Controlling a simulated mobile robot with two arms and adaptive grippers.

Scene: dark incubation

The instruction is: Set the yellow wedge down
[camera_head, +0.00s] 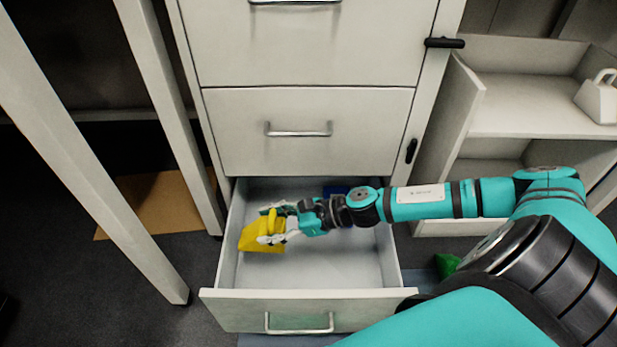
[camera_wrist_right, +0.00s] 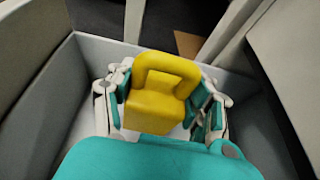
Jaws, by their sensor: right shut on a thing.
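The yellow wedge (camera_head: 259,235) has a loop handle on top and is at the left side of the open bottom drawer (camera_head: 330,268). My right gripper (camera_head: 272,225) reaches in from the right and is shut on the wedge. In the right wrist view the wedge (camera_wrist_right: 155,100) sits between the two fingers of the gripper (camera_wrist_right: 160,105), with its handle pointing away from the wrist. I cannot tell whether the wedge touches the drawer floor. My left gripper is not in view.
A blue object (camera_head: 336,190) lies at the back of the drawer, partly hidden by my arm. Closed drawers (camera_head: 310,130) rise above. A shelf unit (camera_head: 535,105) with a white handled object (camera_head: 600,97) stands right. A green object (camera_head: 447,264) is on the floor side. The drawer's front middle is clear.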

